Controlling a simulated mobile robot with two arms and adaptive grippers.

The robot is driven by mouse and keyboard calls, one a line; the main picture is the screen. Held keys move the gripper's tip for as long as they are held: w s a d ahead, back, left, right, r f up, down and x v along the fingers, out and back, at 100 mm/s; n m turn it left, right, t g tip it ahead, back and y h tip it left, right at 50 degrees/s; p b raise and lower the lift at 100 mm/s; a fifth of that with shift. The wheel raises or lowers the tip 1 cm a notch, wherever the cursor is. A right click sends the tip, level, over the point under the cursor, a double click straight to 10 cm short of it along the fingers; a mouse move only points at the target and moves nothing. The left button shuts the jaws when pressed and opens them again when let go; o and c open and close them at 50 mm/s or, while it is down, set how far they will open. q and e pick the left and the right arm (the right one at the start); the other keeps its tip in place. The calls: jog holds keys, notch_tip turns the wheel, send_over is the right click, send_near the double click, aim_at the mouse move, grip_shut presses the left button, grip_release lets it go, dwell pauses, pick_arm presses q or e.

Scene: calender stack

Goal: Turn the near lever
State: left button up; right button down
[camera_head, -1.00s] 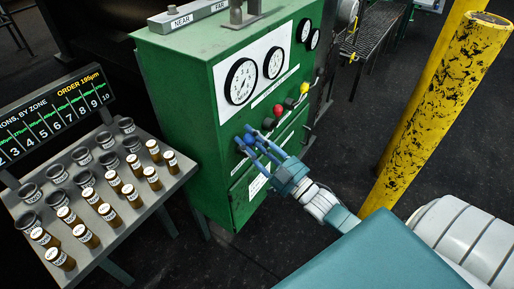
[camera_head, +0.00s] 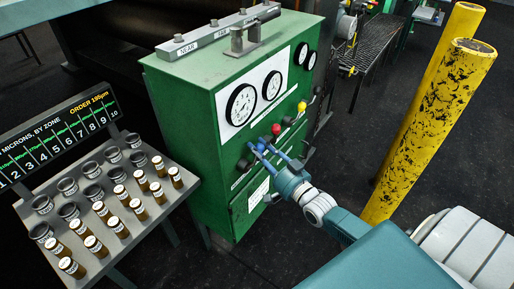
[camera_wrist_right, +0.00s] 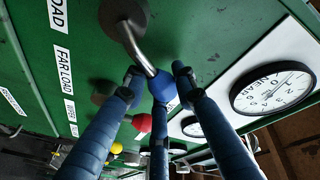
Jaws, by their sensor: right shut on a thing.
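The green cabinet (camera_head: 180,130) carries a row of levers below its dials. My right gripper (camera_head: 257,151) is at the near end of this row. In the right wrist view its blue fingers (camera_wrist_right: 158,85) are closed around a blue knob (camera_wrist_right: 161,87) on a bent metal lever (camera_wrist_right: 137,45). A label ending in "LOAD" (camera_wrist_right: 57,14) is beside this lever; its first part is cut off. The red-knobbed lever (camera_wrist_right: 142,122) follows, near the "FAR LOAD" label (camera_wrist_right: 64,69). In the head view the fingers largely hide the blue knob. My left gripper is out of view.
Black (camera_head: 287,121) and yellow (camera_head: 302,106) knobs sit farther along the panel. Round dials (camera_head: 240,105) are above. A sloped rack (camera_head: 150,211) of cups and brown vials stands left, below a zone display (camera_head: 60,135). Yellow posts (camera_head: 420,140) stand right of my arm.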

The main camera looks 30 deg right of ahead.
jog(key=shift+w+d+m, duration=0.1)
jog(key=shift+d+m, duration=0.15)
jog(key=shift+m, duration=0.05)
dwell(0.4)
jog(key=c, duration=1.5)
grip_release()
jog(key=shift+o, duration=0.2)
jog(key=shift+f, duration=0.1)
jog(key=s+d, duration=0.1)
jog(key=s, duration=1.1)
jog(key=shift+d+f, duration=0.15)
jog(key=shift+f, duration=0.15)
